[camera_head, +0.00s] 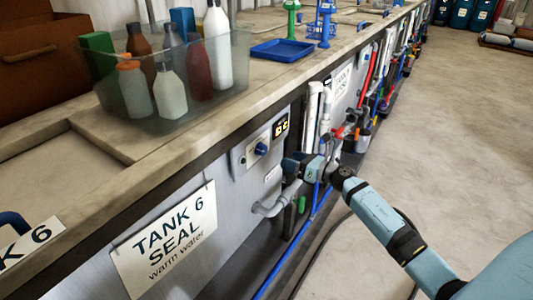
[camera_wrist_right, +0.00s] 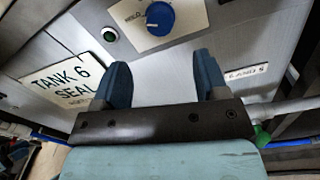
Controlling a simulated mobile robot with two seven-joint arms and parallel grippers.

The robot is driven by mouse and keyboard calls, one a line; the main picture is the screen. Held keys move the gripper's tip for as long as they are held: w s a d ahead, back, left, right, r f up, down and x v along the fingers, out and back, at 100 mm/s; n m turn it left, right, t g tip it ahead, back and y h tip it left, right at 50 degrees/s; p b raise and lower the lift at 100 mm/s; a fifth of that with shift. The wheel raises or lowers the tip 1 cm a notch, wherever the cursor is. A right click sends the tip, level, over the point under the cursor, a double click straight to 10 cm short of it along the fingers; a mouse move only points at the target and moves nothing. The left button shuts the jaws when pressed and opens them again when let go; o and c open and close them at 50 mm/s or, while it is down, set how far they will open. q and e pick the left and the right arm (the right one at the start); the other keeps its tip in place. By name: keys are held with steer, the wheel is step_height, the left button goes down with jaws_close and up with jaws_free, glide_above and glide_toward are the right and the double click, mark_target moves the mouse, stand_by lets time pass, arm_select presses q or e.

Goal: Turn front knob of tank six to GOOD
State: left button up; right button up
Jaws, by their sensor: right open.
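The tank six front knob (camera_head: 261,149) is blue and sits on a pale plate on the tank's front panel. It also shows in the right wrist view as a round blue knob (camera_wrist_right: 160,18) with a white pointer mark. Lettering beside it is too small to read surely. The tank sign (camera_head: 166,240) reads "TANK 6 SEAL warm water". My right gripper (camera_head: 292,167) is just right of and below the knob in the head view. In the wrist view its two fingers (camera_wrist_right: 161,78) are apart and empty, with the knob beyond the fingertips, not touched. My left gripper is not in view.
A small display (camera_head: 280,128) is beside the knob. A grey pipe (camera_head: 272,208) runs below my right gripper. A clear bin of bottles (camera_head: 205,105) and a blue tray (camera_head: 283,50) stand on the counter (camera_head: 62,170). The floor at right is open.

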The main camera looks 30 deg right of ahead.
mark_target(265, 150)
steer(key=x, duration=0.8)
steer(key=shift+a, duration=0.1)
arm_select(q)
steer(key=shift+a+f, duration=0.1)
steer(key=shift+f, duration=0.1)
arm_select(e)
steer(key=shift+x, duration=0.8)
steer(key=shift+c, duration=0.5)
steer(key=c, duration=0.8)
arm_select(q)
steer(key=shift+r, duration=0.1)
